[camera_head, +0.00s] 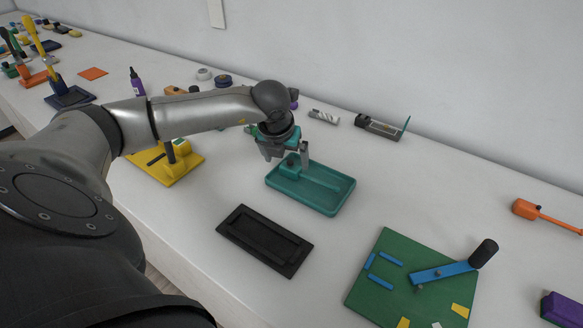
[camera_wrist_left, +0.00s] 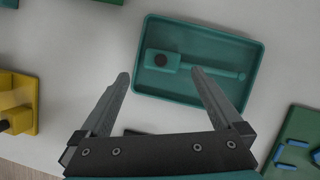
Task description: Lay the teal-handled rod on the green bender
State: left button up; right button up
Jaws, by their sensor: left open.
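The teal-handled rod (camera_head: 322,181) lies in a shallow teal tray (camera_head: 315,207), its blocky handle at the left end and its thin shaft running right. In the left wrist view, the rod (camera_wrist_left: 212,69) lies across the tray (camera_wrist_left: 200,26), and its handle with a dark round spot is at left. The green bender (camera_head: 375,292) is a flat green board at lower right with a blue lever and black grip; its corner (camera_wrist_left: 290,165) shows in the left wrist view. My left gripper (camera_head: 287,157) is open and empty, above the handle end. My right gripper is not seen.
A black tray (camera_head: 228,228) lies in front of the teal tray. A yellow fixture (camera_head: 185,170) stands left, beneath my left arm. An orange tool (camera_head: 525,209) and a purple block (camera_head: 563,310) are at right. The wall bounds the back; bench space between tray and bender is clear.

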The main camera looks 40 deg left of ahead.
aim_at(290, 162)
pick_arm(q)
jog(key=shift+w+x, duration=0.2)
jog(key=shift+x, duration=1.1)
jog(key=shift+w+x, duration=0.25)
jog(key=shift+x, duration=1)
jog(key=shift+d+r, duration=0.1)
jog(key=shift+r, duration=0.1)
grip_shut()
